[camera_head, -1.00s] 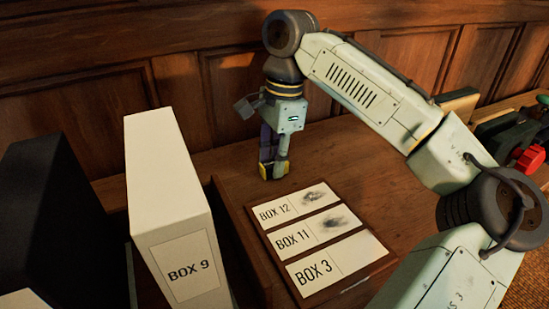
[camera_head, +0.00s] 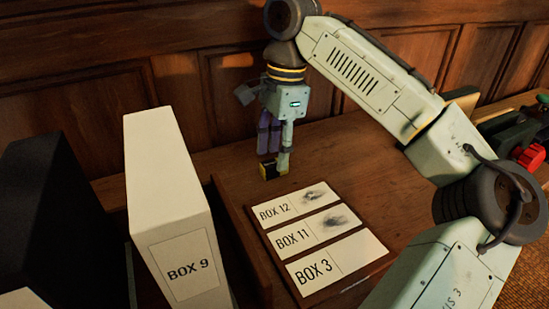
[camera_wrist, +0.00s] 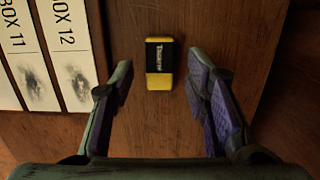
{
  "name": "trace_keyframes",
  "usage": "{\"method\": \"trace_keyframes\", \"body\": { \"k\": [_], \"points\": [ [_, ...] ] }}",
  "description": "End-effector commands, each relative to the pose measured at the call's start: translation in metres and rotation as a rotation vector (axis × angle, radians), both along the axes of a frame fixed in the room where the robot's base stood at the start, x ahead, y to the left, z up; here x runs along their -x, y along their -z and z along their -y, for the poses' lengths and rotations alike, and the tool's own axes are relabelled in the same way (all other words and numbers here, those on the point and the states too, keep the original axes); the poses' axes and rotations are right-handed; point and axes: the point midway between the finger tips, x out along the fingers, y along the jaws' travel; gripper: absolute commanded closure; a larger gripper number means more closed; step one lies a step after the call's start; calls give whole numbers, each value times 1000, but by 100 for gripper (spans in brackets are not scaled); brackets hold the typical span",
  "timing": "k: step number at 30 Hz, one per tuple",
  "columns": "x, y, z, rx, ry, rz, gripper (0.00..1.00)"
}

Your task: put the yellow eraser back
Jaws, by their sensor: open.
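The yellow eraser (camera_head: 270,170), with a black sleeve, lies on the wooden desk top just beyond the card holder. It also shows in the wrist view (camera_wrist: 159,63), flat on the wood and midway between my two fingertips. My gripper (camera_head: 274,150) is open and points down above the eraser, with visible gaps on both sides of it. The purple-padded fingers frame it in the wrist view (camera_wrist: 160,80). In the head view one finger hides part of the eraser's right end.
The card holder (camera_head: 311,192) with labels BOX 12, BOX 11 and BOX 3 lies just in front. A white box file marked BOX 9 (camera_head: 182,264) and a black one (camera_head: 50,190) stand left. Wood panelling (camera_head: 85,120) rises behind. A red object (camera_head: 530,157) sits far right.

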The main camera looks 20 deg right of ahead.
Motion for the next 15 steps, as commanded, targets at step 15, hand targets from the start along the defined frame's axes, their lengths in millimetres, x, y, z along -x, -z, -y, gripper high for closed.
{"method": "trace_keyframes", "body": {
  "k": [15],
  "points": [
    [-2,-93,11,1,2,-1,57]
  ]
}}
